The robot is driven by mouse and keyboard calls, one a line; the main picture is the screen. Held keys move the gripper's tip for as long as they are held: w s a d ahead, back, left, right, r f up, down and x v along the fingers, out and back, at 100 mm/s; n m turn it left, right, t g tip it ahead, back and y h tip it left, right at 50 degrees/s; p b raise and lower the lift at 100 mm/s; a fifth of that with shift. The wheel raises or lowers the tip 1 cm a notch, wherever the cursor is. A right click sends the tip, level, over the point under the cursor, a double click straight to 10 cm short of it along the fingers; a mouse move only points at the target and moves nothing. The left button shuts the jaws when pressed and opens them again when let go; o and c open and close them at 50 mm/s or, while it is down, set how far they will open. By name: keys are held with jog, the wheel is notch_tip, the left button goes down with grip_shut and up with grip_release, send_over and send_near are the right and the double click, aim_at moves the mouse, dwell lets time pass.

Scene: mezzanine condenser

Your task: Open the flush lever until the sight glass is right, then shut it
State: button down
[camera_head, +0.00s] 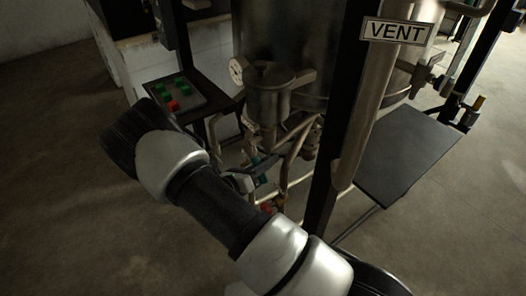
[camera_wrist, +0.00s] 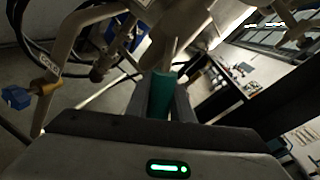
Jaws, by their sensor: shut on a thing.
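My gripper (camera_wrist: 161,100) is shut on a teal-green lever handle (camera_wrist: 161,88), with a dark finger on each side of it. The handle stands upright in the wrist view, below pale metal pipework. In the head view my gripper (camera_head: 250,180) is small and partly hidden by my arm, among the pipes under the metal vessel (camera_head: 330,45). No readable label shows on the held lever, so I cannot confirm from lettering that it is the flush lever. I cannot make out the sight glass or its contents in either view.
A blue handle (camera_wrist: 17,97) on a brass valve stands left in the wrist view. A red handle (camera_head: 267,209) sits low among the pipes. A button panel (camera_head: 186,98), a post with a VENT sign (camera_head: 397,31) and a dark flat plate (camera_head: 408,150) surround the vessel.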

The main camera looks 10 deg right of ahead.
jog(key=s+d+r+n+g+p, duration=0.1)
jog(key=s+r+n+p, duration=0.3)
jog(key=n+p, duration=0.5)
jog(key=shift+d+r+n+g+p, duration=0.3)
jog(key=shift+r+g+p, duration=0.15)
jog(key=shift+r+g, duration=0.65)
jog(key=shift+r, duration=0.2)
jog(key=c, duration=1.6)
grip_release()
jog(key=shift+o, duration=0.2)
jog(key=v, duration=1.7)
jog(key=shift+s+a+f+b, duration=0.15)
jog(key=shift+a+f+b, duration=0.1)
jog(key=shift+b, duration=0.1)
